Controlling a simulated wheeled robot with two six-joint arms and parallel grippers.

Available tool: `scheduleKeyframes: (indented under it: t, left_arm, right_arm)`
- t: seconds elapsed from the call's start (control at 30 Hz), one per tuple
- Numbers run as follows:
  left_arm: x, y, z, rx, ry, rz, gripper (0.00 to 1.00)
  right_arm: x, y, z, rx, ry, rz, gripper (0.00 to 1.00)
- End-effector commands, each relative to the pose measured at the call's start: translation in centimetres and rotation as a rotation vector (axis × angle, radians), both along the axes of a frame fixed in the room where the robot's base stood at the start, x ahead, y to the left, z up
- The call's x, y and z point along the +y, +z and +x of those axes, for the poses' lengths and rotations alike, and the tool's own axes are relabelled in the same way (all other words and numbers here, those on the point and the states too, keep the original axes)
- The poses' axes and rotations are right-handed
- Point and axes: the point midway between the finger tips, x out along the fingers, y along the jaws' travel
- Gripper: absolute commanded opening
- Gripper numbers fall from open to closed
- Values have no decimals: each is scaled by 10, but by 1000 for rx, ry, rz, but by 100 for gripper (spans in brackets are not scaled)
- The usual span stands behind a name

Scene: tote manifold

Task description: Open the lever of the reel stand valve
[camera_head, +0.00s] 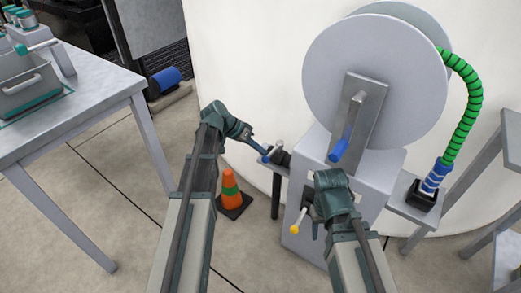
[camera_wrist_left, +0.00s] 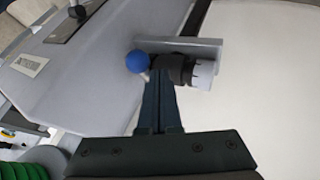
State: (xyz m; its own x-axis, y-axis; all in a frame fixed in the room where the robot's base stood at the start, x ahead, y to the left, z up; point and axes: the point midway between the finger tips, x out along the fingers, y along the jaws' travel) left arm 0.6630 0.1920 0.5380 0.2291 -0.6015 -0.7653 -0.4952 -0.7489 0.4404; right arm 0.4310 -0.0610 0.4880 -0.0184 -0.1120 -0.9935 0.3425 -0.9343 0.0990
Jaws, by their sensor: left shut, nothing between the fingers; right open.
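The reel stand (camera_head: 302,160) is a grey box under a big grey reel. A black valve (camera_head: 284,158) sticks out from its left side. Its lever ends in a blue ball (camera_head: 266,158). In the left wrist view the blue ball (camera_wrist_left: 137,61) lies just left of the black valve body (camera_wrist_left: 172,70), which has a pale grey ribbed end. My left gripper (camera_head: 262,150) is shut and empty, its tips beside the lever and valve; I cannot tell if they touch. My right gripper (camera_head: 314,212) is open at the stand's front, its fingers barely visible.
A yellow-knobbed lever (camera_head: 295,229) is on the stand's front, close to my right gripper. A green hose (camera_head: 473,105) runs down at right. An orange cone (camera_head: 230,190) and a table (camera_head: 110,85) stand left.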

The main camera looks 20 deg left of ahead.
Motion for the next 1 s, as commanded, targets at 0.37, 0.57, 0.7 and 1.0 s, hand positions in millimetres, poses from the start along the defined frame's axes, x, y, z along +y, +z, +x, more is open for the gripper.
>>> scheduleKeyframes:
  t: [0.37, 0.57, 0.7, 1.0]
  left_arm:
    - [-6, 0, -6, 0, 71, 1, 0]
    - [-13, 0, -13, 0, 162, 0, 0]
    - [-22, 0, -19, -1, 274, 0, 0]
    - [-44, 0, -22, -1, 507, 0, 0]
  right_arm:
    - [0, 0, 0, 0, 0, 0, 50]
    - [0, 0, 0, 0, 0, 0, 50]
    - [0, 0, 0, 0, 0, 0, 50]
    - [0, 0, 0, 0, 0, 0, 50]
